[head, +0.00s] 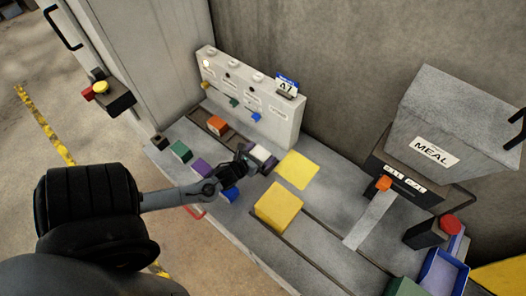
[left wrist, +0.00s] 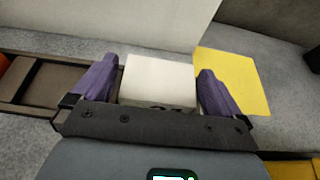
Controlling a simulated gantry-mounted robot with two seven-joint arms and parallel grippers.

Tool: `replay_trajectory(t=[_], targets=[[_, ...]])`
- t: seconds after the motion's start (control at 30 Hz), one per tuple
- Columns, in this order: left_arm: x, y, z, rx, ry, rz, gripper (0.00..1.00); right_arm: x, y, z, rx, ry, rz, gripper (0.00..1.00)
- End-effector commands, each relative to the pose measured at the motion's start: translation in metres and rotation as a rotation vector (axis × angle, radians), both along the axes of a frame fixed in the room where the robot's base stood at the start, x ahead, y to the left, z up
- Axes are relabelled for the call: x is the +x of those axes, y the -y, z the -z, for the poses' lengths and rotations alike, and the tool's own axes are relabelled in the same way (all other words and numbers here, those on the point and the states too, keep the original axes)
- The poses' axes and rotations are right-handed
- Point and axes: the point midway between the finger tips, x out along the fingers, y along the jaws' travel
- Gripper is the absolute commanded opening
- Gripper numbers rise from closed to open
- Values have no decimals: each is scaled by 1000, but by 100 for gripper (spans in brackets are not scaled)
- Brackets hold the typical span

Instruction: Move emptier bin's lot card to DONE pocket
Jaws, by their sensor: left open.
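A white block (head: 262,153) sits on the grey bench below the upright white panel (head: 250,100). My left gripper (head: 250,163) is at this block. In the left wrist view its two purple-padded fingers (left wrist: 157,90) stand open on either side of the white block (left wrist: 160,78); I cannot tell whether they touch it. A small blue-and-white card marked A7 (head: 286,87) is at the panel's upper right. A grey bin labelled MEAL (head: 445,115) stands at the right. No second bin and no pocket marked DONE can be made out. My right gripper is not in view.
Orange (head: 217,125), green (head: 181,151) and purple (head: 201,168) blocks lie left of my gripper, a blue one (head: 231,194) below it. A yellow sheet (head: 297,170) and yellow block (head: 279,205) lie right. A red button (head: 450,224) and blue tray (head: 440,273) are far right.

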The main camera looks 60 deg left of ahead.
Motion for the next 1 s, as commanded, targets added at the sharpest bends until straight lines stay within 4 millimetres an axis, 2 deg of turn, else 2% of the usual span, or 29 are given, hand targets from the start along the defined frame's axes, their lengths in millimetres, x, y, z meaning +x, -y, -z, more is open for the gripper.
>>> replay_trajectory(t=[0.3, 0.5, 0.7, 1.0], targets=[[-52, 21, -22, -2, -3, 2, 100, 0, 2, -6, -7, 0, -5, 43], [-74, 30, -32, -2, -2, 0, 100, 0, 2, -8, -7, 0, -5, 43], [-82, 33, -37, -1, -1, 0, 100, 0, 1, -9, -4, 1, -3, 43], [-83, 33, -37, -1, 0, 0, 100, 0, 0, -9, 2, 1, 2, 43]])
